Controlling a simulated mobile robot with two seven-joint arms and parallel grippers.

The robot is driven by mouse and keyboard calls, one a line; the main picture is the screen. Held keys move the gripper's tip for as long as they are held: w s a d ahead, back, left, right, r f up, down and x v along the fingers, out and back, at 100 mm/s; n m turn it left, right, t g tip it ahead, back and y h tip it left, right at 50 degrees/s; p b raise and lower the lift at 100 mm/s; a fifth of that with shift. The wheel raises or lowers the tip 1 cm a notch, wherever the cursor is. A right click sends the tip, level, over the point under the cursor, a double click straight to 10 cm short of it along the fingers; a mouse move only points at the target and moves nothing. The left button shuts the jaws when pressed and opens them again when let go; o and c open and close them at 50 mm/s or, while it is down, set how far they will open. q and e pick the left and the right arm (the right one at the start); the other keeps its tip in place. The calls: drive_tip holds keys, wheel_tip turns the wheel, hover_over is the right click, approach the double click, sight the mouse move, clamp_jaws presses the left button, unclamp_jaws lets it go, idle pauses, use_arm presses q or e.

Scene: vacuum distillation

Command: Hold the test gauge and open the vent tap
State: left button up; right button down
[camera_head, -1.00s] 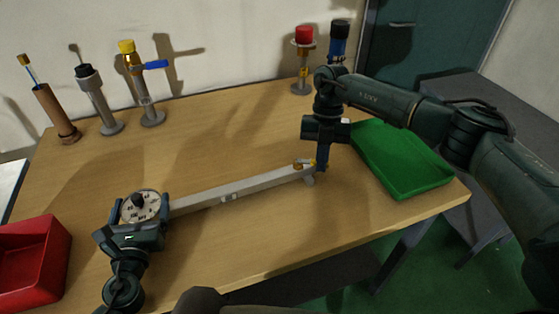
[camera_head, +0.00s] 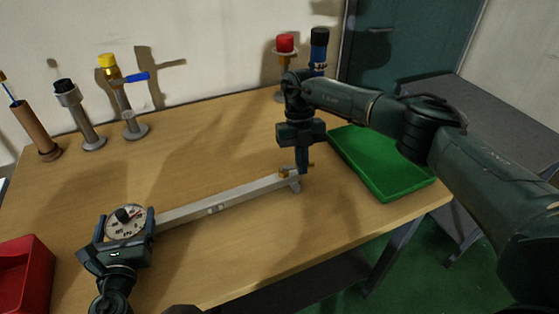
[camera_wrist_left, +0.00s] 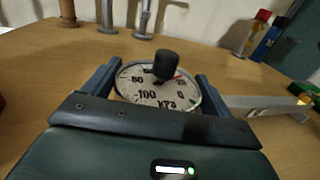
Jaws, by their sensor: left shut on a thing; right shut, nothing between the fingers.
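The test gauge (camera_head: 126,222) has a round white dial marked kPa with a black knob at its centre. It is at the left end of a long grey bar (camera_head: 222,203) on the table. My left gripper (camera_head: 124,226) is shut on the gauge, one finger on each side; the left wrist view shows the dial (camera_wrist_left: 155,90) between both fingers. The brass vent tap (camera_head: 284,173) is at the bar's right end. My right gripper (camera_head: 302,168) points down with shut, empty fingers beside the tap; whether they touch it I cannot tell.
A green tray (camera_head: 385,165) lies right of the tap, and a red bin (camera_head: 28,280) is at the left front. Stands with yellow (camera_head: 108,62), black, red (camera_head: 285,44) and blue parts line the back.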

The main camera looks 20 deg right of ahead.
drive_tip(key=shift+s+a, duration=0.1)
idle(0.3)
drive_tip(key=shift+s, duration=0.5)
wheel_tip(320, 180, up, 10)
drive_tip(key=shift+w+f, duration=0.25)
